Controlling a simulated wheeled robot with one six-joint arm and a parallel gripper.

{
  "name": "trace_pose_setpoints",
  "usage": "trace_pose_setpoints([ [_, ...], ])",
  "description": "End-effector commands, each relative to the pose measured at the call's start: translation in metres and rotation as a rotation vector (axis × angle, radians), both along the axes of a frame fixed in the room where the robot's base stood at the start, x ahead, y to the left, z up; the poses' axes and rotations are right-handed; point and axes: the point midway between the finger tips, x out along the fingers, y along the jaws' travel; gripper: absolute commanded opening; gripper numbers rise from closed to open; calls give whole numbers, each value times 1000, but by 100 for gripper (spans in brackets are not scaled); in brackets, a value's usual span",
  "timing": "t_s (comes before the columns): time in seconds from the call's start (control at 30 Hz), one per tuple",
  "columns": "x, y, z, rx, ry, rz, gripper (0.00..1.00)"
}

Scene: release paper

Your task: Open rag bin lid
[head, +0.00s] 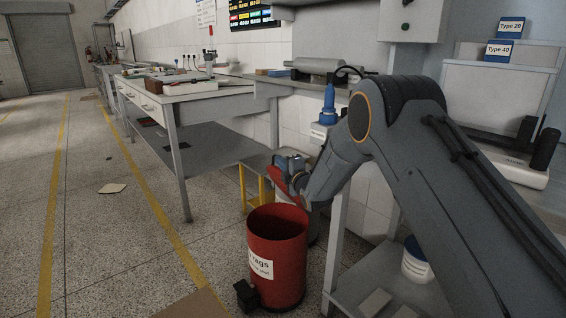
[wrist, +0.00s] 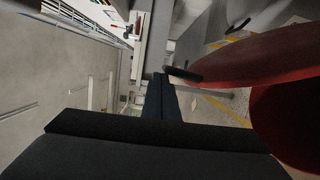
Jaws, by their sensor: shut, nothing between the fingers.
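The red rag bin (head: 277,262) stands on the floor, with a white label reading "rags" on its front. Its mouth is uncovered and the dark inside shows.
A dark pedal (head: 245,296) sticks out at the bin's base. A workbench (head: 190,98) stands behind to the left, and a grey shelf unit (head: 390,285) with a white bucket (head: 417,262) is close on the right. A paper scrap (head: 112,188) lies on the otherwise open floor at left.

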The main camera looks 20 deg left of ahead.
Motion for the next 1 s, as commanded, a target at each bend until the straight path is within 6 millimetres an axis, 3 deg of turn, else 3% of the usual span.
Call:
trace_pose_setpoints([
  [0.17, -21, 15, 5, -1, 1, 2, 0],
  [0.4, -57, -29, 6, -1, 1, -8, 0],
  [0.6, -79, -48, 6, 0, 1, -8, 0],
  [0.87, -88, -62, 13, 6, 57, -26, 0],
  [1.0, -92, -87, 26, 33, 237, -96, 0],
])
